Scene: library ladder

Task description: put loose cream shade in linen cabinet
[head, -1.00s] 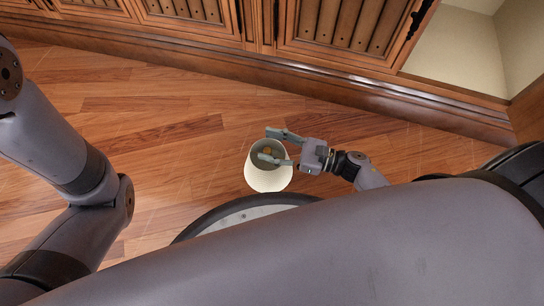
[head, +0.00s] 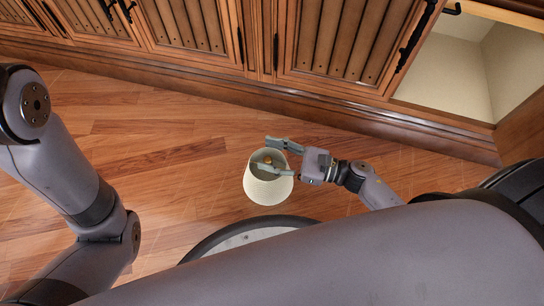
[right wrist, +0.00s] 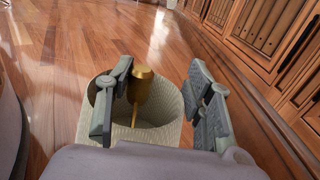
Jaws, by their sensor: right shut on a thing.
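The cream shade (head: 268,188) is a ribbed, tapered lampshade with its opening up and a gold piece inside. It also shows in the right wrist view (right wrist: 158,136). My right gripper (head: 273,156) is shut on the shade at its upper rim, one finger over the opening and the other near the rim's far side. The exact contact is hard to see. The wooden cabinet (head: 190,75) runs along the back. An open, pale-lined compartment (head: 445,75) shows at the upper right. My left arm is at the left; its gripper is out of view.
The wood floor (head: 150,140) is clear between the shade and the cabinet's base moulding (head: 310,107). Slatted doors with black hardware line the cabinet front. A wooden panel (head: 522,130) stands at the right edge of the open compartment.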

